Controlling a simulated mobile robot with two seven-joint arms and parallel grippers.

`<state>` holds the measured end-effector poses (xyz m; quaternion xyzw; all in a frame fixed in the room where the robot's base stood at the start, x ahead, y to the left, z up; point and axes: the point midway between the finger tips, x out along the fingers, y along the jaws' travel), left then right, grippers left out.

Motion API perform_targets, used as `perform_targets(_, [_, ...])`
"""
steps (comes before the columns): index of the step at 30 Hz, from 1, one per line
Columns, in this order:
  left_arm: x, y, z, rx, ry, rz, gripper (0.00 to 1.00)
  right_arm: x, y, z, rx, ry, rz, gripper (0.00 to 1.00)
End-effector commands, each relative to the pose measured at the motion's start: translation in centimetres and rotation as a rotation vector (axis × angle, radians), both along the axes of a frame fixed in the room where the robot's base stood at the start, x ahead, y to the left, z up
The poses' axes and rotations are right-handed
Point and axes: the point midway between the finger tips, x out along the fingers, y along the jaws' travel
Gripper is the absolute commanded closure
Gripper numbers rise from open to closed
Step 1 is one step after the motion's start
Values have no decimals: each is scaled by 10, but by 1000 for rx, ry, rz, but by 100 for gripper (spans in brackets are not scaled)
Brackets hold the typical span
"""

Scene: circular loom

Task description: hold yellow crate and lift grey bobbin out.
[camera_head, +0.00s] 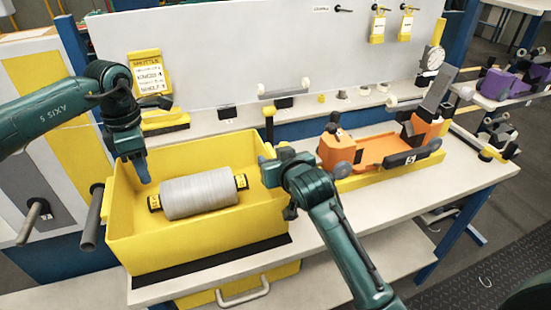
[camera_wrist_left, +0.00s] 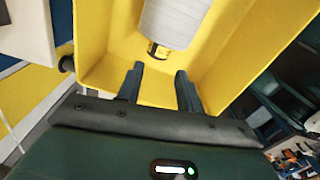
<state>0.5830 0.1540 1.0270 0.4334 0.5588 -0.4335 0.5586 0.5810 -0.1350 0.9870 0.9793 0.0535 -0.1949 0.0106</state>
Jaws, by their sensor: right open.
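The yellow crate (camera_head: 190,248) stands on the white bench, open at the top. The grey bobbin (camera_head: 198,193) lies on its side inside it, with dark and yellow ends. My left gripper (camera_head: 142,172) points down over the crate's left part, beside the bobbin's left end. In the left wrist view its two fingers (camera_wrist_left: 158,82) are apart with nothing between them; the bobbin (camera_wrist_left: 170,22) lies beyond them and the crate wall (camera_wrist_left: 232,50) shows around. My right gripper (camera_head: 268,170) is open at the crate's right wall; whether it touches the wall is unclear.
An orange shuttle (camera_head: 375,152) sits in a yellow holder right of the crate. A yellow label stand (camera_head: 150,90) is behind the crate. A dark roller handle (camera_head: 92,215) sticks out at the left. The bench's front right (camera_head: 400,192) is clear.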

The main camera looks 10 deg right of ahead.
Motion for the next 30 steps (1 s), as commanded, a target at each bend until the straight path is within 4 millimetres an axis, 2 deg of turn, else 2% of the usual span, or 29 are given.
perform_targets(9, [0,0,0,0,0,0,64,2,0,-1,0,0,0,56])
perform_targets(25, [0,0,0,0,0,0,64,2,0,-1,0,0,0,100])
perform_targets(30, [0,0,0,0,0,0,64,2,0,-1,0,0,0,100])
